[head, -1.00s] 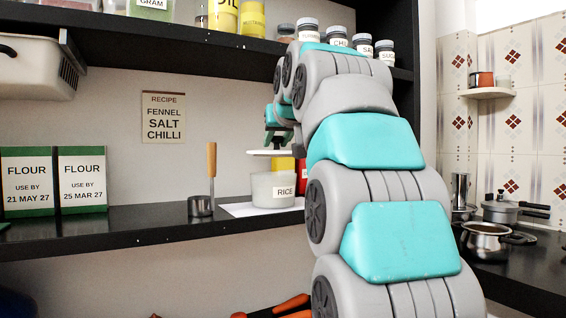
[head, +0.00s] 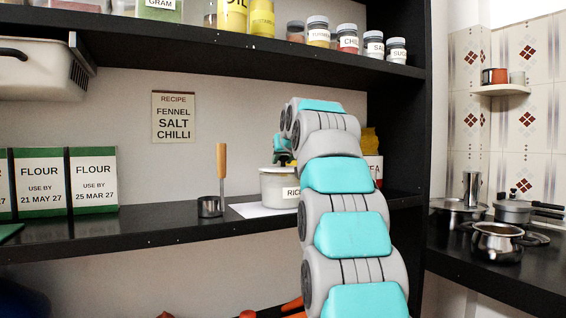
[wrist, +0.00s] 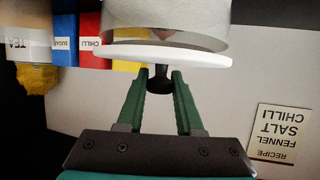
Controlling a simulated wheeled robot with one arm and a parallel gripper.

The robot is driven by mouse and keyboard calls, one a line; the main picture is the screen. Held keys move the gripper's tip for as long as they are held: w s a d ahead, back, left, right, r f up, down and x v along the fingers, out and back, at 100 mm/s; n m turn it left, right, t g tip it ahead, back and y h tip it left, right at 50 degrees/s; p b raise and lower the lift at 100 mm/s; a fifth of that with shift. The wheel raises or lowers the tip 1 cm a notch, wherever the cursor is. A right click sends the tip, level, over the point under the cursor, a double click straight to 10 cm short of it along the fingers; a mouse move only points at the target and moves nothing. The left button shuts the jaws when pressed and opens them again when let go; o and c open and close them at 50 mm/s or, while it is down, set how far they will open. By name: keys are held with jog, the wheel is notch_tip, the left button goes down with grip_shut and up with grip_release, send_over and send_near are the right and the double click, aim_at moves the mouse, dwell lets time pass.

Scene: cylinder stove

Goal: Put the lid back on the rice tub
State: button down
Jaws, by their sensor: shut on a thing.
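The rice tub (head: 277,187), pale and labelled RICE, stands upright on the black shelf, partly hidden by my arm. It also shows upside down in the wrist view (wrist: 165,14). The white round lid (wrist: 165,54) is at the tub's mouth. In the head view the lid (head: 274,168) looks level with the rim, but I cannot tell whether it is fully seated. My gripper (wrist: 158,78) is shut on the lid's black knob (wrist: 158,82), green fingers on either side. In the head view the gripper is mostly hidden behind the arm.
A metal cup with a wooden-handled tool (head: 211,206) stands left of the tub. A white sheet (head: 252,210) lies by the tub. Red, blue and yellow packs (wrist: 92,50) stand close by. The upper shelf (head: 200,38) overhangs. Flour boxes (head: 94,180) stand at left.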

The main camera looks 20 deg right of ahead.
jog(key=shift+w+f+b, duration=0.1)
jog(key=shift+f+b, duration=0.2)
jog(key=shift+f, duration=0.25)
jog(key=c, duration=0.6)
grip_release()
jog(key=shift+o, duration=0.2)
jog(key=shift+r+p, duration=0.5)
jog(key=shift+r, duration=0.1)
jog(key=b+v, duration=0.1)
jog(key=v, duration=1.1)
jog(key=shift+f+b, duration=0.2)
jog(key=shift+b, duration=0.1)
